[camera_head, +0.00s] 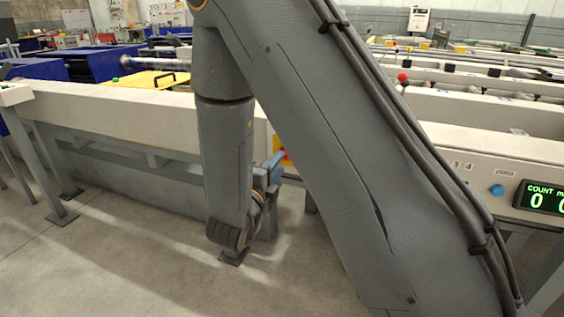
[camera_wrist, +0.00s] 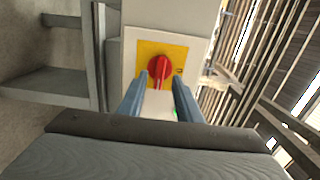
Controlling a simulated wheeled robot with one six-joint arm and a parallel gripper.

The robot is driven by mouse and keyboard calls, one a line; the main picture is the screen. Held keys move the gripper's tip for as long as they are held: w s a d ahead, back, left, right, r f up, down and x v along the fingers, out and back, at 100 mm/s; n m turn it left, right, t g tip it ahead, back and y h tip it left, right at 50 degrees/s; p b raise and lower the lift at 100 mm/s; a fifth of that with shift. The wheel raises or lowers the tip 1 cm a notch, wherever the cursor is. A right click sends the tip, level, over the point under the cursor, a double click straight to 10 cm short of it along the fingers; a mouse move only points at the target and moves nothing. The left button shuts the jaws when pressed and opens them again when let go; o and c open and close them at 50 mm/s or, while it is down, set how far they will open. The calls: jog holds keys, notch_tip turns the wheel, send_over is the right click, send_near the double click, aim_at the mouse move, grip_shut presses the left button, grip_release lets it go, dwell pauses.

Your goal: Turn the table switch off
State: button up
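The table switch is a red rotary knob (camera_wrist: 159,67) on a square yellow plate (camera_wrist: 178,52), fixed to a pale box, in the wrist view. A light pointer mark shows on the knob's lower part. My gripper (camera_wrist: 160,79) has its two blue fingers apart, with the tips either side of the knob's lower edge. I cannot tell whether they touch it. In the head view my gripper (camera_head: 278,161) is at the table's front side, and only a sliver of the yellow plate (camera_head: 286,163) shows. My arm hides most of the switch there.
A green spot (camera_wrist: 174,112) shows between the fingers, low on the pale box. A control panel with a blue button (camera_head: 497,190) and a green count display (camera_head: 541,197) is at the right. Grey table legs (camera_head: 45,170) stand left; the floor in front is clear.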

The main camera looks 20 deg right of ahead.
jog(key=x, duration=0.4)
jog(key=shift+w+d, duration=0.15)
jog(key=shift+w, duration=0.15)
grip_shut()
